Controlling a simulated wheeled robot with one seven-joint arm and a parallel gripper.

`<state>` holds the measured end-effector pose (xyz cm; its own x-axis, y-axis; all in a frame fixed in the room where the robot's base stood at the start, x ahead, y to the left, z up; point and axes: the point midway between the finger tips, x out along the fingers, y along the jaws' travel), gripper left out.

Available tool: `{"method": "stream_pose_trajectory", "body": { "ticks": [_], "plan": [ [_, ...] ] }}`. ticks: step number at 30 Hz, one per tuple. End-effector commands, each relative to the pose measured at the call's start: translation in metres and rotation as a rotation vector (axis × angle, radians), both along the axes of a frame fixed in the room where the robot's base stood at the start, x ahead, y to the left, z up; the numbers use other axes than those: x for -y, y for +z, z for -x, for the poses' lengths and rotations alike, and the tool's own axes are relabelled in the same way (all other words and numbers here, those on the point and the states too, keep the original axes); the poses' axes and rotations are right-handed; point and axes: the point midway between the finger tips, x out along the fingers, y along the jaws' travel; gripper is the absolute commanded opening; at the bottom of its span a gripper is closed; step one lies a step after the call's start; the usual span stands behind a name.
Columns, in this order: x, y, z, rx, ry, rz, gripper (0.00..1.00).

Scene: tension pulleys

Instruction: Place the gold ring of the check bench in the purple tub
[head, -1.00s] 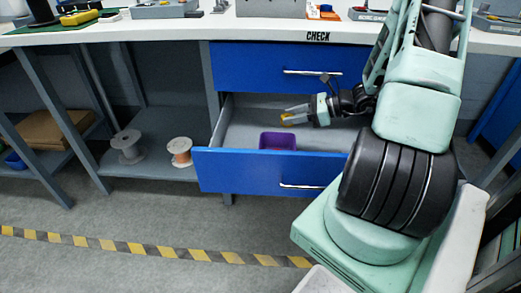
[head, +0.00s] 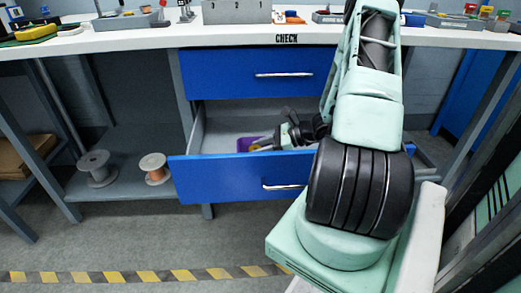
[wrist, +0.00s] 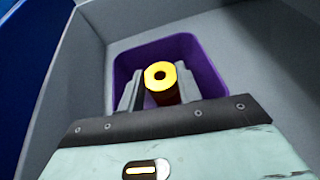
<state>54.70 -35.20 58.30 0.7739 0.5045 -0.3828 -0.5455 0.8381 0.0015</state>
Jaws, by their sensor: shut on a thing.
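The purple tub (head: 243,144) stands inside the open lower drawer under the bench marked CHECK. It also shows in the wrist view (wrist: 206,62), with my gripper reaching over it. My gripper (wrist: 158,88) is shut on the gold ring (wrist: 160,74), which is held between the two grey fingers and appears over the tub's opening. I cannot tell how far the ring is above the tub floor. In the head view my gripper (head: 266,146) is low in the drawer beside the tub, and the ring is too small to make out.
The open blue drawer (head: 225,178) has a raised front panel and grey side walls close around my gripper. A closed blue drawer (head: 225,73) is above it. Wire spools (head: 154,168) sit on the shelf at left. The floor in front is clear.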

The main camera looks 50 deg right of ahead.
Motion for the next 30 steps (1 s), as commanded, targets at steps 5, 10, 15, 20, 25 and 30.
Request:
{"method": "stream_pose_trajectory", "body": {
  "ticks": [5,10,15,20,25,30],
  "plan": [
    [0.0,0.001,0.0,0.001,-0.001,0.001,0.1],
    [0.0,-0.003,0.0,0.001,-0.001,0.001,0.1],
    [0.0,-0.008,0.0,0.0,-0.001,0.0,0.1],
    [0.0,-0.013,0.0,-0.003,-0.001,0.0,0.1],
    [0.0,-0.014,0.001,-0.008,-0.002,-0.001,0.56],
    [0.0,-0.016,0.002,-0.01,-0.003,-0.003,0.56]
  ]
}}
